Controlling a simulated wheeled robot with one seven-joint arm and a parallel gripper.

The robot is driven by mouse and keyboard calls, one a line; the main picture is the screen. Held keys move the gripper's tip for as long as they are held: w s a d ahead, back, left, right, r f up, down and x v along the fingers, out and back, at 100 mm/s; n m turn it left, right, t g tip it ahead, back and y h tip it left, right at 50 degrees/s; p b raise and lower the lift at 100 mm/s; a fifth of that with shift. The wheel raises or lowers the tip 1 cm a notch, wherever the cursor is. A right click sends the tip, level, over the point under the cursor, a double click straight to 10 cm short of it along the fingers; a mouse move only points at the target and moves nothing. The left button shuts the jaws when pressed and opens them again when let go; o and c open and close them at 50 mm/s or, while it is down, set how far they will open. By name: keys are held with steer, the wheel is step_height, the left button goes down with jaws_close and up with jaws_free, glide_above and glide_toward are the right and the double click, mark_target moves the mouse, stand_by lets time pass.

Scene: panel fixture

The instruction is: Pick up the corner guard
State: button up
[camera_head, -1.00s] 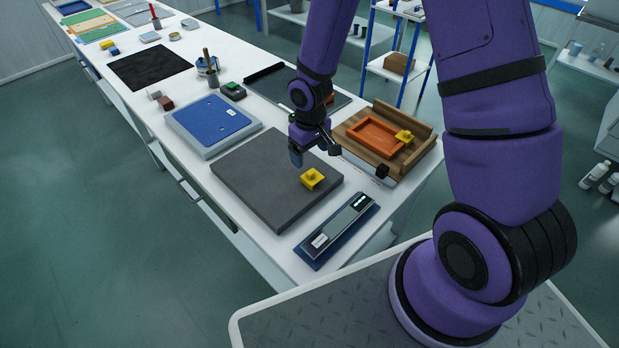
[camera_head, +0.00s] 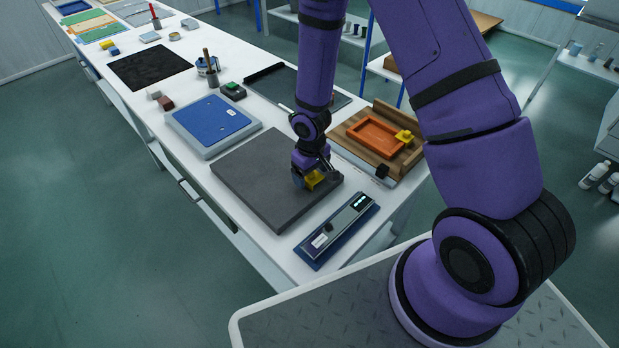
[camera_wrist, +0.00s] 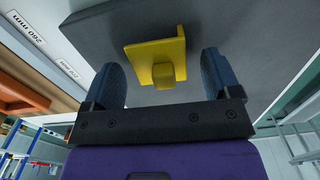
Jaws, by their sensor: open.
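The yellow corner guard (camera_head: 316,179) lies on the dark grey slab (camera_head: 262,196) near its right side. In the wrist view the corner guard (camera_wrist: 156,58) shows as a flat yellow plate with a raised block. My gripper (camera_head: 312,180) is low over the slab, right at the guard and partly covering it in the head view. In the wrist view the two blue fingers of my gripper (camera_wrist: 162,75) are apart, one on each side of the guard's raised block. A gap shows between each finger and the block.
A blue panel (camera_head: 211,122) lies behind the slab. A blue-based measuring device (camera_head: 336,232) lies in front. Bare white table shows between them.

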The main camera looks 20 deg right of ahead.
steer(key=c, duration=1)
steer(key=shift+r, duration=0.2)
